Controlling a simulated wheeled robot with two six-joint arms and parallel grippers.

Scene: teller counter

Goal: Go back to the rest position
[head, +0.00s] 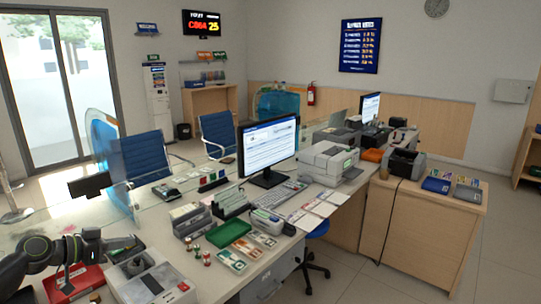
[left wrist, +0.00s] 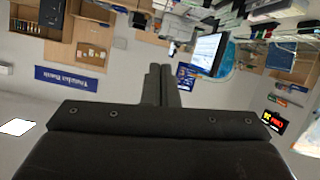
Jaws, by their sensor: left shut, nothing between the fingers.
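My left arm comes in from the lower left of the head view, bent over the counter's near left end. Its dark left gripper (head: 128,246) is above the counter (head: 218,275), over the back of a grey-white machine. In the left wrist view the two black fingers (left wrist: 161,85) lie side by side, shut, with nothing between them. The wrist picture is upside down, with the room and monitor far beyond the fingers. My right gripper is in neither view.
A red case (head: 85,290) and the grey-white machine (head: 150,284) are close below my left arm. A green tray (head: 228,233), a monitor (head: 268,147), a keyboard (head: 276,194) and a printer (head: 328,158) stand farther along. Glass panels line the counter's far side.

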